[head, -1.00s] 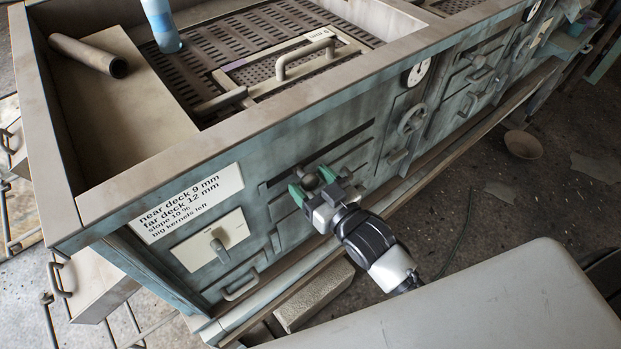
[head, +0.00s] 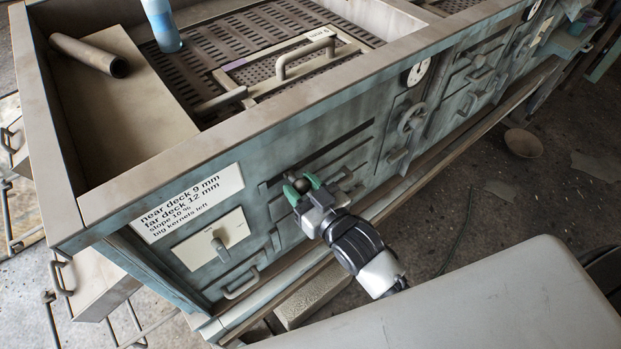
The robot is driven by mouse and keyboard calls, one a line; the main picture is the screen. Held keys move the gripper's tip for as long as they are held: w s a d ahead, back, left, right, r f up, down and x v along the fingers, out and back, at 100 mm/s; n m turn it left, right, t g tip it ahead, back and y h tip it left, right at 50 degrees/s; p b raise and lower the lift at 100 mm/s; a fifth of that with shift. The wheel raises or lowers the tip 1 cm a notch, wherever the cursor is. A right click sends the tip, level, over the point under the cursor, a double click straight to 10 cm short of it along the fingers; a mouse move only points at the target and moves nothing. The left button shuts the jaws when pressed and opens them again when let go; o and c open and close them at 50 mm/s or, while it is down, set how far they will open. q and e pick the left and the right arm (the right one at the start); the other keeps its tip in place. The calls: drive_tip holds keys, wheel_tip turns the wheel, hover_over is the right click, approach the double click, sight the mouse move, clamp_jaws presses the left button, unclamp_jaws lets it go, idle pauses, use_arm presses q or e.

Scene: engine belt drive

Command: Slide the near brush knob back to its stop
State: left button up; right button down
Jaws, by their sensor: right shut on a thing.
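The brush knob (head: 302,186) is a small dark round ball on the teal side panel (head: 345,115), by a long dark slot. My right gripper (head: 301,188) reaches in from the lower right. Its two green fingertips are shut on the knob, one on each side. The gripper partly hides the knob and the slot behind it. I cannot tell where the stop lies. My left gripper is not in view.
A white label (head: 188,203), a plate with a grey lever (head: 220,250) and a handle (head: 241,284) are to the left. A gauge (head: 418,73) and a handwheel (head: 411,117) are to the right. A wooden ledge runs below the panel.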

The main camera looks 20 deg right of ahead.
drive_tip(key=shift+s+a, duration=0.2)
drive_tip(key=shift+a, duration=0.4)
drive_tip(key=shift+s+a, duration=0.2)
drive_tip(key=shift+a, duration=0.35)
drive_tip(key=shift+d, duration=0.1)
drive_tip(key=c, duration=1)
unclamp_jaws()
drive_tip(key=o, duration=0.3)
drive_tip(key=shift+a, duration=0.2)
drive_tip(key=shift+o, duration=0.2)
drive_tip(key=shift+s+d, duration=0.1)
drive_tip(key=shift+d, duration=0.05)
